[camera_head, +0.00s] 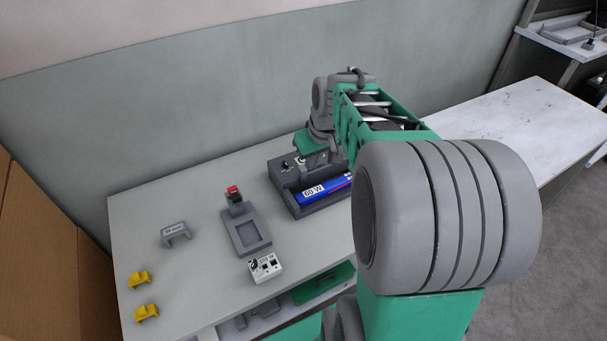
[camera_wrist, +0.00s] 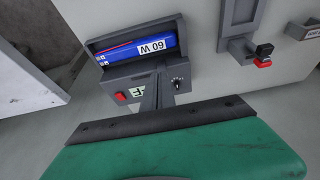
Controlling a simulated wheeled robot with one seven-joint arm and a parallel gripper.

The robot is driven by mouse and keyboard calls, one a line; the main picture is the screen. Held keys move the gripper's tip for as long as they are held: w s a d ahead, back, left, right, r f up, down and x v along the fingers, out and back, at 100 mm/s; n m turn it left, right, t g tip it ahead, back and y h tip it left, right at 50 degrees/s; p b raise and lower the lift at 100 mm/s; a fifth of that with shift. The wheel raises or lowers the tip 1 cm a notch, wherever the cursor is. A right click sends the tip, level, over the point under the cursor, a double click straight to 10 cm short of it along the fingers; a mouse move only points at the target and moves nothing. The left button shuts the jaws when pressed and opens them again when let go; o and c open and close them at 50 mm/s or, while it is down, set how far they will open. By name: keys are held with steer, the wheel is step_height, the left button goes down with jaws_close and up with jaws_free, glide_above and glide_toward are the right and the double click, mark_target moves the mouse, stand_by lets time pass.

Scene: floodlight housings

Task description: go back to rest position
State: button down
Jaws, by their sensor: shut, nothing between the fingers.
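My gripper (camera_head: 303,162) is at the end of my green and grey arm, at the rear end of a grey test box (camera_head: 283,180) on the table. In the wrist view its narrow fingers (camera_wrist: 159,84) are together and empty, over the box's control panel. I cannot tell whether they touch it. The panel carries a black knob (camera_wrist: 178,83) and a red switch (camera_wrist: 120,97).
The pale table (camera_head: 130,205) holds a grey fixture (camera_head: 247,229) with a red-topped clamp, a white socket block (camera_head: 265,267), a grey bracket (camera_head: 175,235) and two yellow clips (camera_head: 139,279). A wall (camera_head: 180,120) stands behind. A white table (camera_head: 510,120) is at right.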

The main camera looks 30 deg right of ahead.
steer(key=s+a+f+m+g, duration=0.1)
steer(key=s+f+m+g, duration=0.1)
steer(key=s+f+m, duration=0.45)
steer(key=s+a+r+n, duration=0.3)
steer(key=a, duration=0.3)
steer(key=s+a+r+n+t, duration=0.1)
steer(key=s+a+r+n, duration=0.2)
steer(key=a, duration=0.3)
steer(key=shift+s+a+r, duration=0.35)
steer(key=shift+r, duration=0.15)
steer(key=shift+n, duration=0.25)
